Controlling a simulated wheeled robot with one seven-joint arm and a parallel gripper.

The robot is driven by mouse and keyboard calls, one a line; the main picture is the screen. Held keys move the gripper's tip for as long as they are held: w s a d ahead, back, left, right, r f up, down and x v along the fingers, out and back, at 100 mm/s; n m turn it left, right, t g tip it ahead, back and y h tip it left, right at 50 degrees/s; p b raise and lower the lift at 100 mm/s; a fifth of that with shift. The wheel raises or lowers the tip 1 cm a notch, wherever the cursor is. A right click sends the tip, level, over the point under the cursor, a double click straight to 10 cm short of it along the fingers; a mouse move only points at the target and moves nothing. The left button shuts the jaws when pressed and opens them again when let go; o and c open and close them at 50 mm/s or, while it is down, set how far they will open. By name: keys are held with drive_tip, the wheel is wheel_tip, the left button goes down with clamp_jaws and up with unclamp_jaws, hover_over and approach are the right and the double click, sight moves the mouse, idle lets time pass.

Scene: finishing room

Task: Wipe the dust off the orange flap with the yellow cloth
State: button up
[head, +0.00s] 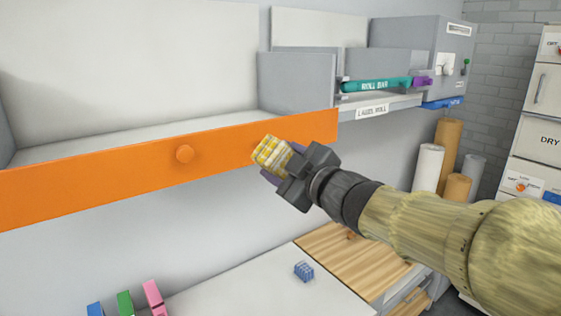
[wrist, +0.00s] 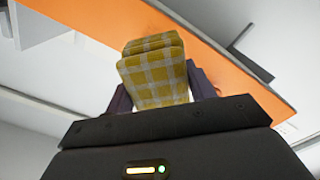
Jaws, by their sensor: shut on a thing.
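The orange flap (head: 100,182) is a long panel with a round orange knob (head: 184,154), along the front of a shelf in the head view. It also shows as an orange band in the wrist view (wrist: 235,78). My gripper (head: 284,164) is shut on the yellow checked cloth (head: 270,153), which is folded into a pad. The cloth is in front of the flap's right part, right of the knob; I cannot tell whether it touches. In the wrist view the cloth (wrist: 155,68) stands up between my fingers. I cannot make out any dust on the flap.
A machine with a teal roll bar (head: 378,86) stands right of the flap. Below is a worktop (head: 240,286) with a blue checked block (head: 304,271), a wooden board (head: 350,262) and several coloured pegs. Upright rolls (head: 428,167) and drawers (head: 537,140) stand at the right.

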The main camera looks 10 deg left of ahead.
sight(250, 151)
idle(0.3)
drive_tip(key=x, duration=0.2)
drive_tip(key=f+b+x, duration=0.1)
drive_tip(key=x, duration=0.3)
drive_tip(key=shift+w+a+f, duration=0.25)
drive_tip(key=shift+a+f, duration=0.05)
drive_tip(key=shift+a, duration=0.05)
drive_tip(key=shift+x, duration=0.95)
idle(0.9)
drive_tip(key=w+d+p, duration=0.2)
drive_tip(key=w, duration=0.1)
drive_tip(key=shift+d, duration=0.4)
idle(0.5)
